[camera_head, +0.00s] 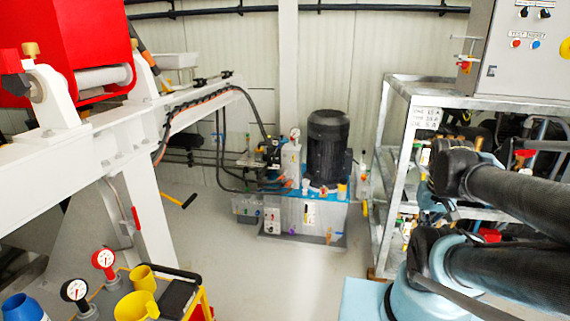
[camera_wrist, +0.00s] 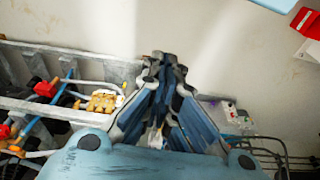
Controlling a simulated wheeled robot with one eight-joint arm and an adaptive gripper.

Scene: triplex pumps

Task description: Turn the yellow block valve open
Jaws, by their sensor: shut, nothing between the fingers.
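A yellow block-shaped fitting (camera_wrist: 101,101) shows in the wrist view, left of my fingers, beside a grey metal frame rail with hoses around it. I cannot tell for sure whether it is the yellow block valve, and its open or closed position is not readable. My gripper (camera_wrist: 163,60) is shut and empty, its dark fingertips together and apart from the yellow fitting. In the head view my arm fills the right side, and my gripper is not discernible there.
A pump unit with a black motor (camera_head: 328,147) stands at the back. A galvanized frame (camera_head: 397,160) with hoses and valves is at right, below a grey control box (camera_head: 525,60). White beams are at left, above a tool cart with gauges (camera_head: 104,260). Middle floor is clear.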

